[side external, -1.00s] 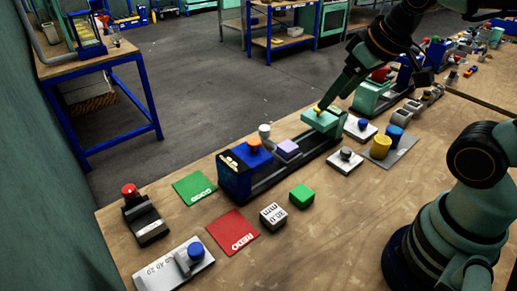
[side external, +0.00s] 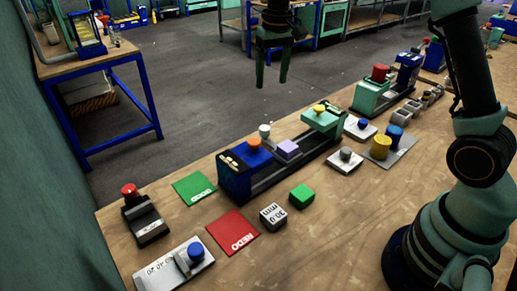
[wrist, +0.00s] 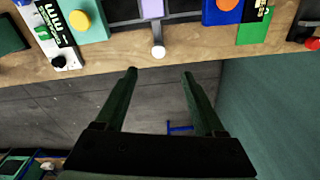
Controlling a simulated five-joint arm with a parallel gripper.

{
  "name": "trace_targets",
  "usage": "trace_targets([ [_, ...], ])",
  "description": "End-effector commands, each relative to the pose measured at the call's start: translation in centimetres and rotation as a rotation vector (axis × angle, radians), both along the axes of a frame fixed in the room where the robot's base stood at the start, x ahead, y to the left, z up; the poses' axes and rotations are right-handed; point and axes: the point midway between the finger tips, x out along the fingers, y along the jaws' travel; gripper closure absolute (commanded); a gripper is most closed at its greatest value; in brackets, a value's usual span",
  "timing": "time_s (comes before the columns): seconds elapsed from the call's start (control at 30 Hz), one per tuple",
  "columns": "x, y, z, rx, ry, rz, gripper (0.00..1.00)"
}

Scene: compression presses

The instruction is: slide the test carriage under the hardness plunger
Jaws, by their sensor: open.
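A press with a dark rail (side external: 270,183) stands on the wooden bench. A blue block with an orange knob (side external: 254,145) is at its near-left end, a teal block with a yellow knob (side external: 319,110) at its far-right end. A lavender block (side external: 288,149) sits on the rail between them, apart from the teal block and close to the blue one. Which part is the carriage or plunger is not labelled. My gripper (side external: 272,86) is open and empty, raised beyond the press over the floor. The wrist view shows the yellow knob (wrist: 80,20) and lavender block (wrist: 152,9) ahead of its fingers.
A white knob (side external: 264,130) stands at the rail's far side. A second press with a red knob (side external: 379,73) stands farther right.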

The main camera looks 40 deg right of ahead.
Motion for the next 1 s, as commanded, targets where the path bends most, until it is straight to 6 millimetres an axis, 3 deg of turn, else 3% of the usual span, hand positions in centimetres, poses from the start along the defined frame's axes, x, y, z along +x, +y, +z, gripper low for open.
trace_targets([
  [0.1, 1.7, -0.3, -2.5, 0.003, 0.046, -0.023, 0.29],
  [0.3, 2.9, -0.5, -4.7, 0.005, 0.079, -0.042, 0.29],
  [0.57, 3.0, -0.5, -6.8, 0.006, 0.087, -0.045, 0.29],
  [1.0, 2.9, -0.5, -14.8, 0.005, 0.087, -0.044, 0.29],
])
